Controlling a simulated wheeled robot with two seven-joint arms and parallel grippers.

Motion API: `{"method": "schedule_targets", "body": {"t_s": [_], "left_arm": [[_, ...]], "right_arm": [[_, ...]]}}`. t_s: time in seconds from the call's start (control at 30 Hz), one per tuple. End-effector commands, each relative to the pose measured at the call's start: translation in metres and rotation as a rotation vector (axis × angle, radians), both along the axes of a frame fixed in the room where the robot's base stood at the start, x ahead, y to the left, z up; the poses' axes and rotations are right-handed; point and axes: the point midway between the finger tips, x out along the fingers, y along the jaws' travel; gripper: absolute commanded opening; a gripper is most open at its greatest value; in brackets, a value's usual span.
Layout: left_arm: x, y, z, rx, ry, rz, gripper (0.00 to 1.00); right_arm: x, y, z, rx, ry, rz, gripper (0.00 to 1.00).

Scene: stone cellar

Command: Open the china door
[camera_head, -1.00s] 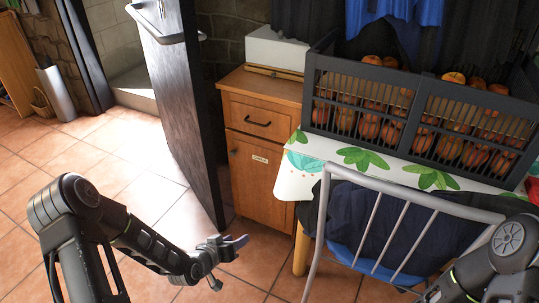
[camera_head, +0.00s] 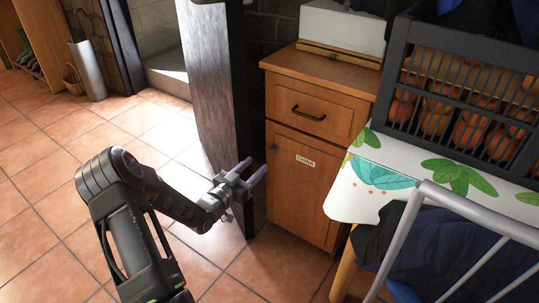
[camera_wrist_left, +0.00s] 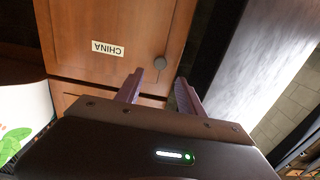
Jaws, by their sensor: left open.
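The china door (camera_head: 298,190) is the lower wooden door of a small cabinet, shut, with a white label. In the left wrist view the door (camera_wrist_left: 118,22) appears upside down, with its CHINA label (camera_wrist_left: 107,48) and a round dark knob (camera_wrist_left: 160,62). My left gripper (camera_head: 256,168) is open and empty in front of the door's left side. In the left wrist view, the knob appears just beyond the gap between the gripper's two fingers (camera_wrist_left: 158,88). I cannot tell the exact distance to it. My right gripper is out of view.
A drawer (camera_head: 308,108) with a dark handle sits above the door. A leaf-patterned table (camera_head: 350,205) and a metal-framed chair (camera_head: 450,198) crowd the right. Tiled floor (camera_head: 55,170) at left is clear.

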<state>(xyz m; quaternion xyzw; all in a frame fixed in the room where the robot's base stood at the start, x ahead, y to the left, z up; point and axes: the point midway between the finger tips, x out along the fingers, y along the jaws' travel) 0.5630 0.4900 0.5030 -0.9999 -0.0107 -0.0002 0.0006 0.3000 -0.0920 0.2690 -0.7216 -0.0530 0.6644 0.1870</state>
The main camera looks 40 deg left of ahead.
Motion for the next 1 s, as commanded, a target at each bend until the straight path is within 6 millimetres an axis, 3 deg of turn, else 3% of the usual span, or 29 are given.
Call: {"method": "schedule_targets", "body": {"t_s": [0.17, 0.6, 0.93, 1.0], "left_arm": [[0.013, 0.0, -0.001, 0.0, -0.002, -0.001, 0.45], [0.073, 0.001, -0.002, 0.0, -0.001, 0.0, 0.45], [0.078, 0.001, 0.0, -0.001, 0.001, 0.0, 0.45], [0.077, 0.001, 0.0, -0.001, 0.001, 0.0, 0.41]], "right_arm": [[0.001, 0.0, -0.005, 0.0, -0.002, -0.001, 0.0], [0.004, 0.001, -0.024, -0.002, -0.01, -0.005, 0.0], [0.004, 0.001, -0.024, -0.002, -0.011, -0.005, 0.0], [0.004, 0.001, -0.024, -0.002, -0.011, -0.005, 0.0]]}}
